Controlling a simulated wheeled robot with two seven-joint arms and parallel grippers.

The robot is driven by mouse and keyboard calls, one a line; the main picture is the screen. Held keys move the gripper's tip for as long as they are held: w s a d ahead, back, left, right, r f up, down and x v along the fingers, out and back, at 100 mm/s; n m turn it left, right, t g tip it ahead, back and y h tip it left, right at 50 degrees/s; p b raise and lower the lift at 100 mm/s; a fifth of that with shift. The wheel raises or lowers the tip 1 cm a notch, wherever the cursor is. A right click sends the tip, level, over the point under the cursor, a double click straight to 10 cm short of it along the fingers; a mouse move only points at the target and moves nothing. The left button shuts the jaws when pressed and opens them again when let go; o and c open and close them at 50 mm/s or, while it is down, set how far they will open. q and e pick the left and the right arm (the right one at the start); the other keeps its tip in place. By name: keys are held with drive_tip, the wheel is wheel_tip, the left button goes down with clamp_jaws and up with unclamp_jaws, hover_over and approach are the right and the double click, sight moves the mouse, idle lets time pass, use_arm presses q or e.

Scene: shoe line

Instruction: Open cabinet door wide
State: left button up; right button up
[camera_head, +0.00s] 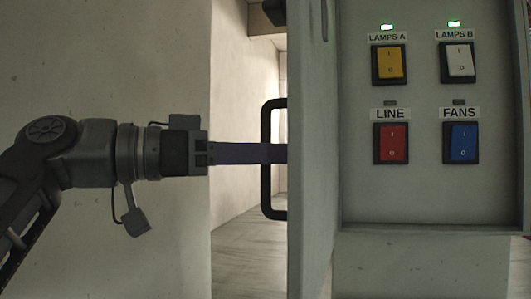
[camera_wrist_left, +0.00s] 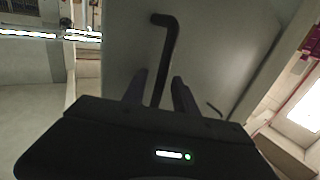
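The cabinet door (camera_head: 310,190) stands open and is seen nearly edge-on in the head view. Its dark bar handle (camera_head: 267,195) sticks out to the left from its outer face. My left gripper (camera_head: 280,153) reaches in from the left at mid-height of the handle, its fingers level with the bar. In the left wrist view, the handle (camera_wrist_left: 169,45) runs down between the two fingers of the left gripper (camera_wrist_left: 159,80). The fingers stand apart, with gaps beside the bar. The door's face (camera_wrist_left: 220,45) lies behind. My right gripper is not in view.
The cabinet's inside panel (camera_head: 425,190) shows a yellow switch (camera_head: 390,64), a white switch (camera_head: 457,62), a red switch (camera_head: 392,143) and a blue switch (camera_head: 461,142). Green lamps glow above the top two. A pale wall (camera_head: 240,110) and open floor (camera_head: 250,255) lie left of the door.

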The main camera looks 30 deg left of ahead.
use_arm(q)
drive_tip(key=v, duration=0.7)
drive_tip(key=shift+s+a, duration=0.25)
idle(0.3)
